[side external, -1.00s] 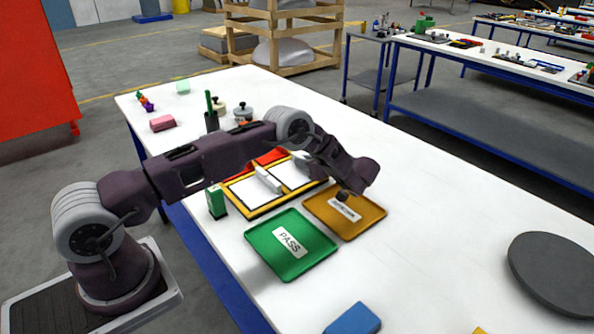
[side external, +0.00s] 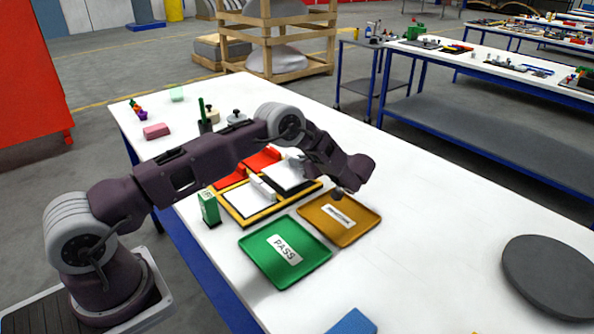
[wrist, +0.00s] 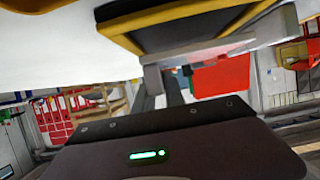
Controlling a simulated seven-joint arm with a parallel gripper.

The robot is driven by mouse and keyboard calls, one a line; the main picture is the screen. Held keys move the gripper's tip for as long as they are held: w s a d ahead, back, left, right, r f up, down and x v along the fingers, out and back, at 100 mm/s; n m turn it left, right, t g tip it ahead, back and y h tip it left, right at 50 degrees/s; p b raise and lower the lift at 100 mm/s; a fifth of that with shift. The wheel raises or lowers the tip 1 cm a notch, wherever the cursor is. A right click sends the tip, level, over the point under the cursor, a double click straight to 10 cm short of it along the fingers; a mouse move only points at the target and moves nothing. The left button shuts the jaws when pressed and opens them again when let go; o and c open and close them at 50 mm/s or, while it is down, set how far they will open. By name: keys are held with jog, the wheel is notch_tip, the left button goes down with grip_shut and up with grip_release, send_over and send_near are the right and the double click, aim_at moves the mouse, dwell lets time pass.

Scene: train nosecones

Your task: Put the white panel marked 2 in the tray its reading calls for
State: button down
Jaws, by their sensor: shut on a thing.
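The yellow-edged black fixture (side external: 262,217) lies mid-table with two white panels at it. The left panel (side external: 243,203) lies flat in it with a white upright grip. My gripper (side external: 302,162) is shut on the right panel (side external: 290,177), which looks raised and slightly tilted above its dark bay. Its fingertips are largely hidden by my wrist. I cannot read a number on either panel. A green block-like display (side external: 208,208) stands left of the fixture; its reading is too small to read. The green PASS tray (side external: 263,247) and orange tray (side external: 357,230) lie in front, both empty.
A red tray (side external: 264,158) lies behind the fixture, partly hidden by my arm. A pink block (side external: 156,131) and several pots are farther back. A blue block (side external: 352,322) and grey disc (side external: 550,277) lie towards the front. The table's right side is mostly clear.

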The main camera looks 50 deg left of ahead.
jog(key=r, duration=0.7)
jog(key=shift+s+d, duration=0.1)
jog(key=shift+d, duration=0.3)
jog(key=shift+s+d+r+m+t, duration=0.7)
jog(key=shift+s+d+m+t, duration=1.8)
jog(key=shift+s+d, duration=6.5)
jog(key=shift+h, duration=0.5)
jog(key=f, duration=0.3)
jog(key=w+d+f, duration=0.1)
jog(key=f, duration=0.2)
jog(key=w+d+f, duration=0.1)
jog(key=f, duration=0.2)
jog(key=shift+f, duration=0.25)
jog(key=shift+f, duration=0.2)
jog(key=shift+f, duration=0.35)
jog(key=c, duration=1.4)
grip_release()
